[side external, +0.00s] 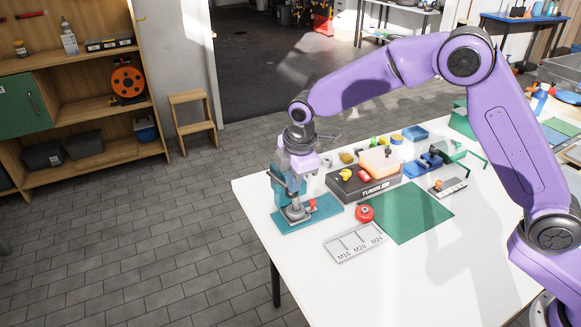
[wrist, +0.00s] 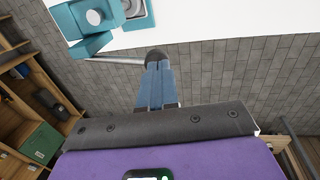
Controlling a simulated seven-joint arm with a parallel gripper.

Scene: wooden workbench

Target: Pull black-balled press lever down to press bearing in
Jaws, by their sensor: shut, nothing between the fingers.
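The teal press (side external: 322,212) stands at the table's left corner. In the wrist view, part of the press (wrist: 92,42) is at the upper left. Its lever (wrist: 118,61) is a metal rod running right to a black ball (wrist: 155,53). My gripper (wrist: 157,70) is shut and empty, with its blue fingertips right at the ball. The ball overlaps the tips in the picture; I cannot tell whether they touch. In the side view, my gripper (side external: 300,163) is over the press and its fingers are hard to make out. I cannot make out the bearing clearly.
A black TUMBLER box (side external: 365,184), a red round part (side external: 365,213), a grey M16/M20/M24 tray (side external: 355,243) and a green mat (side external: 405,212) lie right of the press. Beyond the table's left edge is open brick floor, with a wooden step stool (side external: 193,125) behind.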

